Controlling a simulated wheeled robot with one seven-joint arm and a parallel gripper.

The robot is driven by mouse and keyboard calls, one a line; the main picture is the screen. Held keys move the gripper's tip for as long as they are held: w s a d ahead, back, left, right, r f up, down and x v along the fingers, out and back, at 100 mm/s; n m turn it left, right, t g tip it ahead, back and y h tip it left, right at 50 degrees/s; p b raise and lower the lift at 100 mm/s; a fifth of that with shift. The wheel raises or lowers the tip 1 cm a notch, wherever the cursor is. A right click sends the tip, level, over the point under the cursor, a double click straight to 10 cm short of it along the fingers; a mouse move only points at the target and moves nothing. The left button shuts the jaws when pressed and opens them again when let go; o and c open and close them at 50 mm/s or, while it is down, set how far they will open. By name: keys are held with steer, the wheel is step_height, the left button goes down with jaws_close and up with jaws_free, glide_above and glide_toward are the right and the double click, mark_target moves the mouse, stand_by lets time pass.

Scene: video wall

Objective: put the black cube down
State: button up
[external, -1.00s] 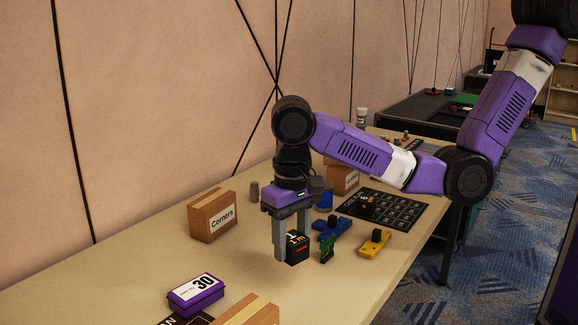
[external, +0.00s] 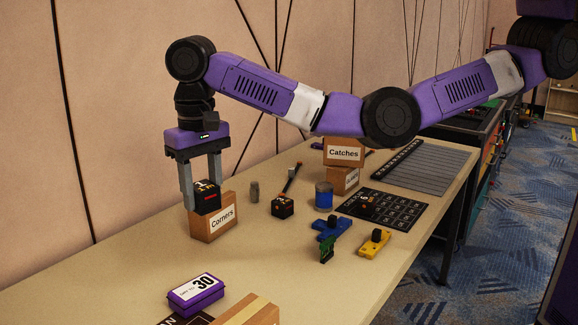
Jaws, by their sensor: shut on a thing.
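My gripper (external: 202,194) is shut on the black cube (external: 208,199), which has white and orange marks on its upper part. The cube is in the air in front of or just above the box labelled Corners (external: 222,222) and hides part of its top left. I cannot tell whether the cube touches the box.
A purple box marked 30 (external: 196,295) and a cardboard box (external: 248,312) are in front. A blue can (external: 324,196), a blue clamp (external: 331,228), a yellow one (external: 373,243) and a black grid mat (external: 385,208) lie right. Bare tabletop lies at left and centre.

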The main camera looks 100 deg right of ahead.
mark_target(204, 280)
steer(key=shift+w+d+r+b, duration=0.4)
steer(key=shift+w+d+r, duration=0.1)
steer(key=shift+w+r, duration=0.25)
steer(key=shift+d+r+n+b, duration=0.1)
steer(key=shift+r+n+b, duration=0.15)
steer(key=shift+n+b, duration=0.6)
steer(key=shift+n, duration=0.25)
step_height(204, 280, down, 20)
steer(key=shift+r+b, duration=0.2)
steer(key=shift+b, duration=1.05)
steer(key=shift+f, duration=0.1)
steer(key=o, duration=1.4)
